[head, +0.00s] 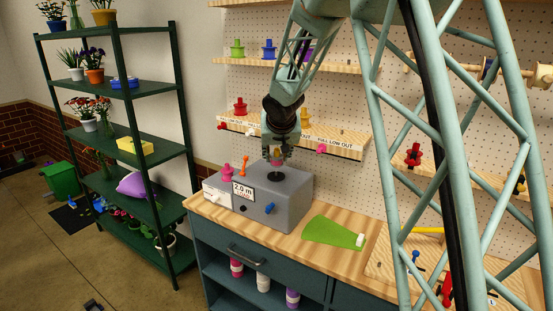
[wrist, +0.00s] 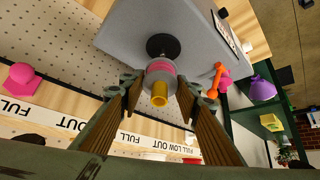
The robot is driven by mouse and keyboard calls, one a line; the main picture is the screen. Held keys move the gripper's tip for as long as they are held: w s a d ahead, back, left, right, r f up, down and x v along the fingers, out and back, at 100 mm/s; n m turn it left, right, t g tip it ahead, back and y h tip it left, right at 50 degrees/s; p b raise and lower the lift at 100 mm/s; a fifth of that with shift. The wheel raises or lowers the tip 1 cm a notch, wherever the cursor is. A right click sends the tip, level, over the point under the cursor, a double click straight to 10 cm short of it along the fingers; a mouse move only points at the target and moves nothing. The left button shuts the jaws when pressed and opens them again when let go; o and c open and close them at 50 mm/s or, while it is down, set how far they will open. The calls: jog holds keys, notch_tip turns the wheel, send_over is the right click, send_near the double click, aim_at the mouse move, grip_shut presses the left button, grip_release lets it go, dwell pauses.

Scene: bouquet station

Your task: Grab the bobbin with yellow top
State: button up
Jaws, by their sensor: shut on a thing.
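The bobbin with the yellow top (wrist: 160,92) shows in the wrist view as a grey and pink cylinder with a yellow end. It is at the black round seat (wrist: 163,46) on the grey machine. My gripper (wrist: 160,82) is shut on the bobbin, one finger on each side. In the head view my gripper (head: 277,153) points down over the grey machine (head: 285,196), just above the black seat (head: 276,176). There the fingers partly hide the bobbin. I cannot tell whether the bobbin touches the seat.
A pink bobbin (head: 227,173) and an orange lever (head: 244,165) stand at the machine's left. Shelves behind hold green (head: 237,48), blue (head: 269,49) and red (head: 240,106) bobbins. A green mat (head: 333,233) lies to the right on the bench. A dark plant rack (head: 165,215) stands left.

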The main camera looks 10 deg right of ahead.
jog(key=shift+s+r, duration=0.15)
jog(key=shift+r, duration=0.45)
jog(key=shift+s+a+f+b, duration=0.15)
jog(key=shift+s+b, duration=0.2)
jog(key=shift+s, duration=0.45)
jog(key=s+a+b, duration=0.1)
jog(key=s+b, duration=0.3)
jog(key=s, duration=1)
jog(key=shift+s+a+r, duration=0.25)
jog(key=shift+a, duration=0.15)
jog(key=shift+s+a+r+g+y+p, duration=0.1)
jog(key=shift+s+r+g+p, duration=0.2)
jog(key=shift+s+g+p, duration=0.8)
jog(key=shift+s+a+r+g+y+p, duration=0.1)
jog(key=shift+s+r+p, duration=0.25)
jog(key=shift+p, duration=1.45)
jog(key=shift+s+a+r+g+y+p, duration=0.15)
jog(key=shift+s+g+p, duration=0.35)
jog(key=shift+s+p, duration=0.7)
jog(key=shift+w, duration=0.3)
